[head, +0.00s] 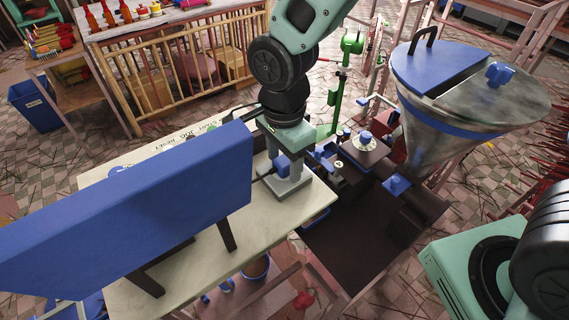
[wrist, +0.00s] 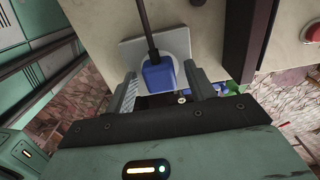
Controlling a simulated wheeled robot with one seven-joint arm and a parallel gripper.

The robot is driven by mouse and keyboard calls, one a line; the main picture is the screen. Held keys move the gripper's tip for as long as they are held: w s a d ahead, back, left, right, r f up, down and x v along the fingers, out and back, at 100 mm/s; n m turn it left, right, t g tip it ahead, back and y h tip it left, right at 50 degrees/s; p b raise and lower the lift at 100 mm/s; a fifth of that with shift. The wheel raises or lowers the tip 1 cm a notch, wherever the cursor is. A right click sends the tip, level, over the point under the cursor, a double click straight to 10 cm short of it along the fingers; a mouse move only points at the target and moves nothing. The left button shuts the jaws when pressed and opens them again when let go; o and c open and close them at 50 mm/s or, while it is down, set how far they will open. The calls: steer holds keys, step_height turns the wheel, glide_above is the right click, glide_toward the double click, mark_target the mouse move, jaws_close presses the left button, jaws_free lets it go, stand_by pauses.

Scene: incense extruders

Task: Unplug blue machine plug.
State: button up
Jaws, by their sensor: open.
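The blue plug (wrist: 158,76) sits on a pale socket fitting with a grey plate (wrist: 130,48) behind it. A black cable (wrist: 147,28) runs from the plug toward the top of the wrist view. My gripper (wrist: 161,80) is open, with one finger on each side of the plug; I cannot tell whether either finger touches it. In the head view the plug (head: 283,164) shows below my gripper (head: 285,150), at the grey socket post (head: 290,186) on the pale tabletop. The fingers are hard to make out there.
A large blue panel (head: 130,205) on black legs stands left of the post on the table (head: 250,240). A machine with a metal hopper (head: 470,105) and blue lid stands to the right. Small parts and a dark surface (head: 345,245) lie just right of the post.

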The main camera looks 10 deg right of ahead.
mark_target(284, 161)
jaws_close()
steer(key=shift+r+p, duration=2.2)
steer(key=shift+r, duration=0.85)
